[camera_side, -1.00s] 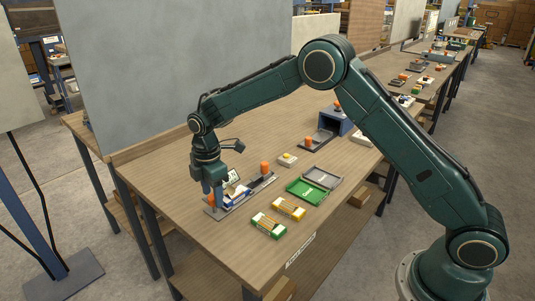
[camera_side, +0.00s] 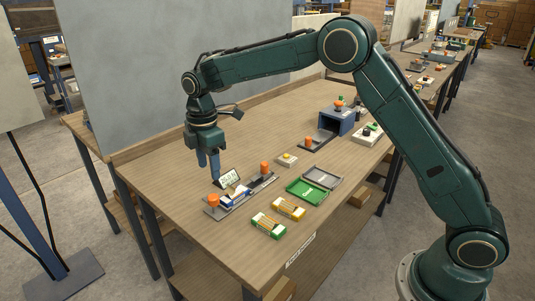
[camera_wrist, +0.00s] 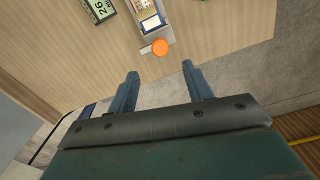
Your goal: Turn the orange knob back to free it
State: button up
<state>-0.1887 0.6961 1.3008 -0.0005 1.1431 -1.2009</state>
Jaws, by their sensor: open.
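The orange knob (camera_side: 213,200) stands at the near left end of the grey fixture (camera_side: 212,213) on the table. A second orange knob (camera_side: 265,167) stands at the fixture's far end. A white and blue piece (camera_side: 236,195) lies on the fixture between them. My gripper (camera_side: 208,172) hangs above and behind the near knob, fingers pointing down, clear of it. In the wrist view, my gripper (camera_wrist: 158,68) is open with nothing between its fingers. The near knob (camera_wrist: 160,46) shows just beyond the fingertips, with the fixture behind it.
A small display (camera_side: 229,178) stands behind the fixture. A green tray (camera_side: 306,190), a grey tray (camera_side: 322,177), and green (camera_side: 268,226) and yellow (camera_side: 289,208) boxes lie to the right. A blue stand (camera_side: 337,121) is farther back. The table's left front corner is bare.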

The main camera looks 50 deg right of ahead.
jog(key=shift+r, duration=2.4)
jog(key=s+d+r+m+t, duration=0.1)
jog(key=s+d+r+m, duration=0.25)
jog(key=s+r, duration=0.4)
jog(key=s+d+r+m+t, duration=0.25)
jog(key=s+r+m, duration=0.25)
jog(key=s, duration=0.5)
jog(key=s+d+f+m, duration=0.1)
jog(key=s+m, duration=0.1)
jog(key=s, duration=0.4)
jog(key=s+d+f+m+t, duration=0.1)
jog(key=s+d+f+m, duration=0.1)
jog(key=s, duration=0.4)
jog(key=s+d+f+m+t, duration=0.1)
jog(key=s+m, duration=0.2)
jog(key=s, duration=0.4)
jog(key=shift+d+f, duration=0.2)
jog(key=shift+f, duration=0.2)
